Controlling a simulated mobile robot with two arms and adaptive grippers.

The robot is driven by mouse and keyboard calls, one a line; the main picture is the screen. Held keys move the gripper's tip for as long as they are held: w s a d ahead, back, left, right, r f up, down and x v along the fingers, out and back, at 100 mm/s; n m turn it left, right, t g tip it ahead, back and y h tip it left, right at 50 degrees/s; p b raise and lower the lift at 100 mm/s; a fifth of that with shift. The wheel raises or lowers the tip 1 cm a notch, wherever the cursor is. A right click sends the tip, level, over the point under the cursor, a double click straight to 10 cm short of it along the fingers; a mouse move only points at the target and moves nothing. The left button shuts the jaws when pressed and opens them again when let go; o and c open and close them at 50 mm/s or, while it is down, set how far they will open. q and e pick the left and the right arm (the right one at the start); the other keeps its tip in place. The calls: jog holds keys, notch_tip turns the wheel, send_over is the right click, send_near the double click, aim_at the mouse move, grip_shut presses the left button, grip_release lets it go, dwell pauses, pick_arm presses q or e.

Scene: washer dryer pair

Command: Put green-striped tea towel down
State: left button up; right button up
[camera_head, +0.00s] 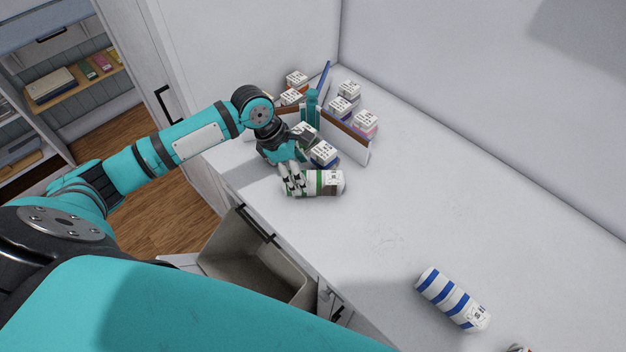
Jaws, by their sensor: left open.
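The green-striped tea towel (326,184) is a white roll with green bands, lying on its side on the white counter. My left gripper (291,188) is open at the roll's left end, with its fingers in front of part of it. Whether the fingers touch the roll, I cannot tell. The roll's left end is partly hidden by the fingers. My right gripper is not in view.
A divided organizer (352,146) with several small white boxes stands behind the towel. A blue-striped roll (452,299) lies at the front right. A beige bin (250,252) sits below the counter's front edge. The middle of the counter (400,200) is clear.

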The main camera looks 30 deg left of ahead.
pick_arm(q)
jog(key=p+x, duration=0.1)
jog(key=x, duration=0.2)
jog(key=shift+s+d+f, duration=0.1)
jog(key=shift+d+f, duration=0.1)
jog(key=shift+f, duration=0.15)
jog(key=shift+d+f, duration=0.2)
jog(key=shift+f, duration=0.3)
jog(key=c, duration=1.4)
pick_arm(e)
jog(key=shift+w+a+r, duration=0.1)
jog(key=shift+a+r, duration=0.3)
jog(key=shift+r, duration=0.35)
